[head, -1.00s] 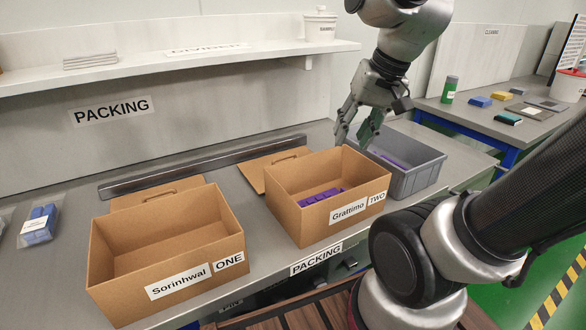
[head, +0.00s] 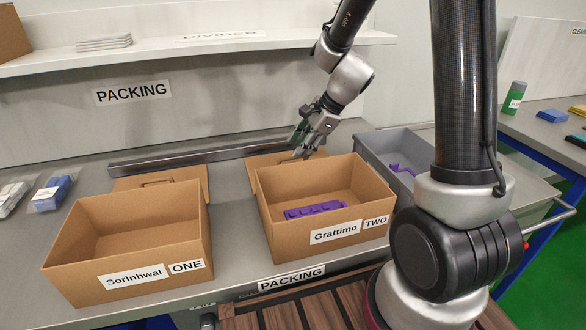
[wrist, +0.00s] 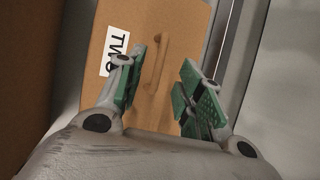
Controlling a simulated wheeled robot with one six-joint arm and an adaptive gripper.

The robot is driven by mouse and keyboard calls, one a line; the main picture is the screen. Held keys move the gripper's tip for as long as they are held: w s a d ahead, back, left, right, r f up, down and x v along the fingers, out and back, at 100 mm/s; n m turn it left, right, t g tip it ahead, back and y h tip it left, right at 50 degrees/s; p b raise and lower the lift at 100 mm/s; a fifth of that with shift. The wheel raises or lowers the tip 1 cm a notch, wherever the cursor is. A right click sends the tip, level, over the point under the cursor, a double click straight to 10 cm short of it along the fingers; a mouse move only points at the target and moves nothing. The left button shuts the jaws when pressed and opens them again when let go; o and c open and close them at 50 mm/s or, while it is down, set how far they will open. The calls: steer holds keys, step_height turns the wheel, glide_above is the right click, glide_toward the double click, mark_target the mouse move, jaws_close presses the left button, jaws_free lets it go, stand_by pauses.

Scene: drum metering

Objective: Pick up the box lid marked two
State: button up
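The box lid marked two (wrist: 190,20) lies flat on the bench behind the box labelled Grattimo TWO. In the wrist view it is brown, with a white TWO label (wrist: 117,50) and a raised handle (wrist: 168,60). In the head view the lid (head: 262,160) is partly hidden by the box and my gripper. My gripper (head: 298,150) is above the lid's right part, fingers pointing down. In the wrist view my gripper (wrist: 160,92) is open, with the handle showing between and beyond its fingers. Nothing is held; I cannot tell the exact height.
Box TWO (head: 290,235) holds a purple part (head: 314,209) and stands in front of the lid. Empty box ONE (head: 75,275) is left, with its lid (head: 190,176) behind. A grey bin (head: 375,146) stands right. A metal rail (head: 160,164) runs along the back.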

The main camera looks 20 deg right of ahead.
steer(key=x, duration=0.4)
steer(key=shift+w+f, duration=0.15)
steer(key=shift+f, duration=0.3)
steer(key=shift+c, duration=0.2)
jaws_close()
